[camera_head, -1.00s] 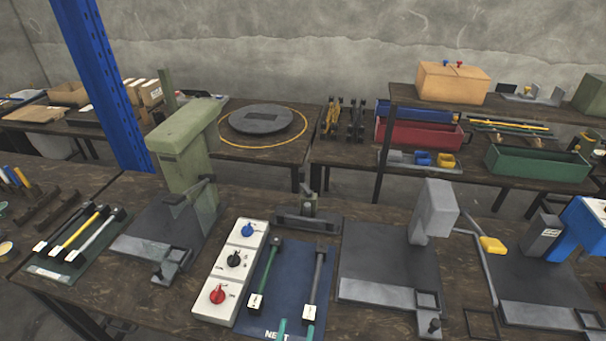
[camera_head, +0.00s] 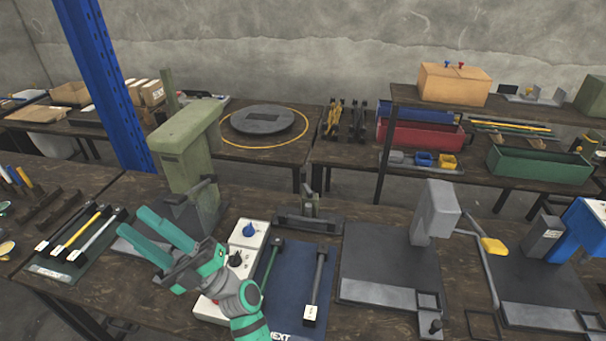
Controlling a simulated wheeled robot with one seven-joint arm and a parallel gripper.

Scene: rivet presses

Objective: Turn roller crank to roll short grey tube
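My gripper (camera_head: 133,222), with teal fingers, is open and empty. It is above the base plate of the green press (camera_head: 188,150), left of the white button box, and hides part of both. A grey rod (camera_head: 319,280) with a white tag lies on the blue mat (camera_head: 293,315), beside a dark green rod (camera_head: 272,262). Another grey rod (camera_head: 97,240) lies on the left mat. I cannot tell which one is the short grey tube. A dark fixture (camera_head: 309,213) stands behind the blue mat; I cannot tell whether it carries the roller crank.
The white button box (camera_head: 250,234) shows its blue knob; its lower part is partly covered. A grey press (camera_head: 434,212) and a blue press (camera_head: 585,232) with a yellow-gripped lever (camera_head: 493,246) stand to the right. The left mat (camera_head: 60,272) holds several rods.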

